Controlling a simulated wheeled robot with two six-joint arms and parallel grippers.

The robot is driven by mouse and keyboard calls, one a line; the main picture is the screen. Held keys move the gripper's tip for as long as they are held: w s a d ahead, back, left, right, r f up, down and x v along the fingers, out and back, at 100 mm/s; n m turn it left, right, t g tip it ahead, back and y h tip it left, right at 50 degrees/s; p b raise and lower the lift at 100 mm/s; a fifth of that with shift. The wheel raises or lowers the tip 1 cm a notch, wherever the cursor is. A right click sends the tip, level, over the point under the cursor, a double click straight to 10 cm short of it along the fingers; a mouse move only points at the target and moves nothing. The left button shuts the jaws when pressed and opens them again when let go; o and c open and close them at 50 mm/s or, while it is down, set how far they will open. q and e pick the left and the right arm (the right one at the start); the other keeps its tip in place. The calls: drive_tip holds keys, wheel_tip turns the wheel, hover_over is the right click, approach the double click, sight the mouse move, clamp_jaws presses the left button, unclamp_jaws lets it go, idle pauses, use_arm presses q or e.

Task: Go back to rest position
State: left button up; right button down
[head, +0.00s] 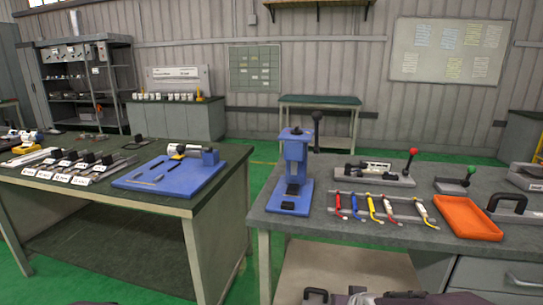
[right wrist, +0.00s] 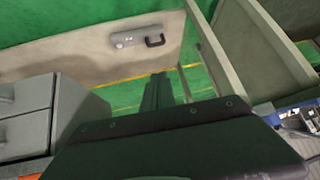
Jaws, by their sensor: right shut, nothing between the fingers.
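My right gripper (right wrist: 157,85) shows in the right wrist view as a dark, narrow shape beyond its wide dark mount. Its fingers are together with nothing between them. It points toward the beige lower shelf and green floor beneath the workbench, apart from any object. My left gripper is not in the head view. Dark parts at the bottom edge of the head view are cut off, and I cannot tell a gripper among them.
The right bench (head: 345,230) holds a blue press (head: 293,170), several coloured-handled tools on a rack and an orange tray (head: 467,217). The left bench (head: 205,190) holds a blue board (head: 172,178). A green-floored gap separates them. A grey drawer unit (right wrist: 25,100) stands beside my right gripper.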

drive_tip(key=s+f+n+g, duration=0.1)
drive_tip(key=s+f+g, duration=0.3)
drive_tip(key=s, duration=0.4)
drive_tip(key=s+f+g, duration=0.3)
drive_tip(key=s+f, duration=0.1)
drive_tip(key=s, duration=0.4)
wheel_tip(320, 180, up, 24)
drive_tip(key=p, duration=2.4)
drive_tip(key=shift+a+r, duration=0.15)
drive_tip(key=shift+a, duration=0.2)
